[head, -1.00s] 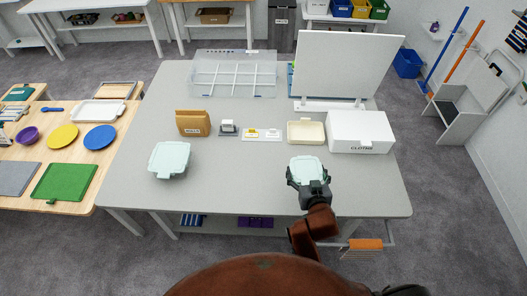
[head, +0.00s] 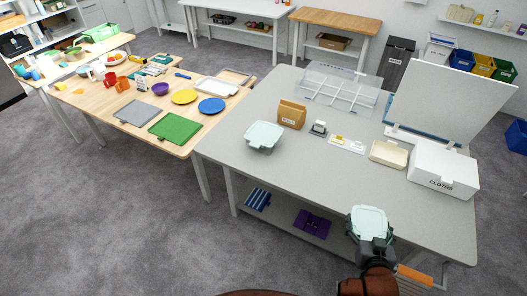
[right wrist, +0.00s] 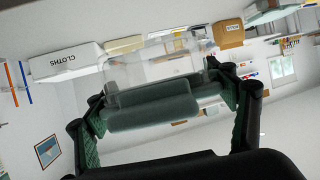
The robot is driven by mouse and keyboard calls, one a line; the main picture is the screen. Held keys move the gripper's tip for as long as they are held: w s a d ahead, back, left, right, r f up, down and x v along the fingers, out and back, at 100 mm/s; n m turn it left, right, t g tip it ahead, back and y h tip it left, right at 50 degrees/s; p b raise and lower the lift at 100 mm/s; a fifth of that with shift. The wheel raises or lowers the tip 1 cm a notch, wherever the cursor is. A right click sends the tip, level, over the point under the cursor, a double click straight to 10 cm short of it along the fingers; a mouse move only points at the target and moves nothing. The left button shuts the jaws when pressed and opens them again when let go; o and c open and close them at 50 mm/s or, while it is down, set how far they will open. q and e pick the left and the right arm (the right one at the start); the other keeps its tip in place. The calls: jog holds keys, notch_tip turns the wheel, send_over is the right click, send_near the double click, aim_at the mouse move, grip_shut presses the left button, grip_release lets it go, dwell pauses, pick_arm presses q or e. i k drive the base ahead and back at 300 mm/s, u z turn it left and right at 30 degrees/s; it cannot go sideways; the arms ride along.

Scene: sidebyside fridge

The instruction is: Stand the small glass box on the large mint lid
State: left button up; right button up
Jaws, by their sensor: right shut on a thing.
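The small glass box (right wrist: 155,65) has clear walls and a mint lid. My right gripper (head: 370,238) is shut on it, with one finger on each side, as the right wrist view (right wrist: 160,90) shows. In the head view the small box's pale mint lid (head: 368,221) faces up, at the table's front edge towards the right. The large mint lid (head: 264,134) sits on a larger container near the table's left front part, with nothing on top. My left gripper is not in view.
On the grey table (head: 300,165) stand a brown box (head: 291,114), a small grey block, a label card, a cream tray (head: 388,153) and a white CLOTHS box (head: 443,170). The surface between the held box and the large lid is clear. A wooden table (head: 130,100) stands left.

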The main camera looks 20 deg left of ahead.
aim_at(262, 133)
jog(key=z, duration=0.05)
jog(key=k, duration=0.4)
jog(key=u, duration=1.2)
jog(key=i, duration=0.7)
jog(key=u, duration=0.6)
jog(key=i, duration=0.8)
jog(key=z, duration=0.15)
